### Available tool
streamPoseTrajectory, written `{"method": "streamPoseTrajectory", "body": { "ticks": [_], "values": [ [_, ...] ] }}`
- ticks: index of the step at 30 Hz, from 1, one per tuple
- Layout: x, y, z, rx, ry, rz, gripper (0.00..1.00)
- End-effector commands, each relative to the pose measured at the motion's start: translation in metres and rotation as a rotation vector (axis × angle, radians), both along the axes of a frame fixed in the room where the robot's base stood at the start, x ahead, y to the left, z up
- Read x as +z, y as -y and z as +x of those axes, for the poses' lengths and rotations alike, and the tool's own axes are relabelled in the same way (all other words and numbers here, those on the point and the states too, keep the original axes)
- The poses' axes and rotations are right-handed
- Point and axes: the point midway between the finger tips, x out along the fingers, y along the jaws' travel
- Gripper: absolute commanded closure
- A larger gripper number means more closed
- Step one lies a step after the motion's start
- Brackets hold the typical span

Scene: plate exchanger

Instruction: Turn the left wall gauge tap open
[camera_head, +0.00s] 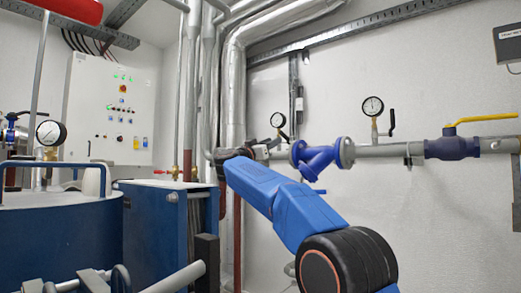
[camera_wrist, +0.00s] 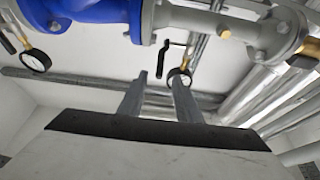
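The left wall gauge (camera_head: 278,120) has a round white dial and stands above the pipe, left of the blue strainer. In the wrist view, which looks upside down, this gauge (camera_wrist: 179,79) hangs beneath the pipe, partly behind a finger. Its black tap handle (camera_wrist: 160,60) is bent, its long part running alongside the gauge, away from the pipe. My gripper (camera_wrist: 155,92) is open and empty, its two grey fingers apart. The handle's end shows between the fingertips, with no clear contact.
A right wall gauge (camera_head: 373,106) with a black tap handle (camera_head: 392,121) stands right of the blue strainer (camera_head: 318,156). A yellow-handled valve (camera_head: 452,147) is farther right. Silver vertical pipes (camera_head: 235,95) and a blue plate exchanger (camera_head: 155,235) stand at the left.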

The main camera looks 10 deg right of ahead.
Motion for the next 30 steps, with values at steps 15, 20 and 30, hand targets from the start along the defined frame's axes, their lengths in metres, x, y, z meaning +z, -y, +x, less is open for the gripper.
{"method": "streamPoseTrajectory", "body": {
  "ticks": [15,20,30],
  "values": [
    [-0.028,-0.047,-0.047,0.001,-0.002,0.0,0.69],
    [-0.029,-0.049,-0.048,0.0,-0.001,0.001,0.69],
    [-0.033,-0.041,-0.044,-0.022,0.022,-0.02,1.0]
  ]
}}
